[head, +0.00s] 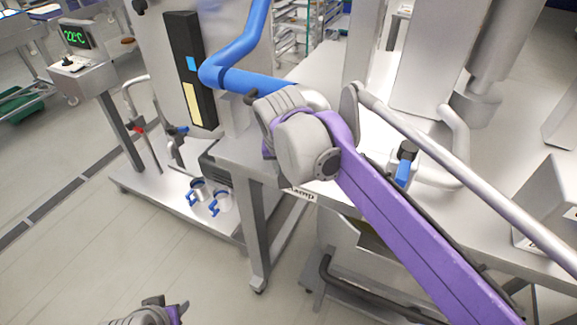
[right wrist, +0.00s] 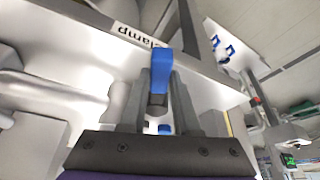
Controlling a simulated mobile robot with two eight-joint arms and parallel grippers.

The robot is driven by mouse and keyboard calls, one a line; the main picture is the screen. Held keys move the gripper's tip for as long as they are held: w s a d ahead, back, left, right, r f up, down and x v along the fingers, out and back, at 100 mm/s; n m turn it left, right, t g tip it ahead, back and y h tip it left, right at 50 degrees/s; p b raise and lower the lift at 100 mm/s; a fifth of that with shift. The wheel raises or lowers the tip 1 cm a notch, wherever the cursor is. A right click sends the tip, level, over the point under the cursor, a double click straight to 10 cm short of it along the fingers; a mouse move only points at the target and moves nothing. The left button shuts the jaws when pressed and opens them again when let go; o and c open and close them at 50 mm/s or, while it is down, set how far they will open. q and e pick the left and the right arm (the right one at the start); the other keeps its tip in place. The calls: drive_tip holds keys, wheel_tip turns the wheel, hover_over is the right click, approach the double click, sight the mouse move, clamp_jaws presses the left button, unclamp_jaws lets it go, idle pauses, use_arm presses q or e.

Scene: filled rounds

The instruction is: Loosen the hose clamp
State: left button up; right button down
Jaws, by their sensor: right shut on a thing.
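In the right wrist view, my right gripper (right wrist: 160,88) is shut on a blue lever (right wrist: 161,60) with a dark stem, over the worktop close to the "Clamp" label (right wrist: 127,33). I take this lever as the hose clamp's handle; the clamp's ring is not clear. In the head view my purple right arm and grey wrist cover the right fingers and what they hold. The label (head: 301,194) shows partly beneath the wrist. My left gripper (head: 168,308) is at the bottom edge of the head view, over the floor and away from the table; its opening is unclear.
A thick blue hose (head: 240,80) runs above the table. A blue lever with a black knob (head: 403,172) stands right of my arm beside a curved steel pipe (head: 458,150). Blue-handled jugs (head: 222,201) sit on a low steel platform.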

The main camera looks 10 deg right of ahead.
drive_tip(key=shift+w+a+m, duration=0.1)
drive_tip(key=shift+a+m, duration=0.2)
drive_tip(key=shift+m, duration=0.1)
drive_tip(key=c, duration=0.9)
unclamp_jaws()
drive_tip(key=v, duration=1)
drive_tip(key=shift+a+r, duration=0.2)
drive_tip(key=shift+r, duration=0.2)
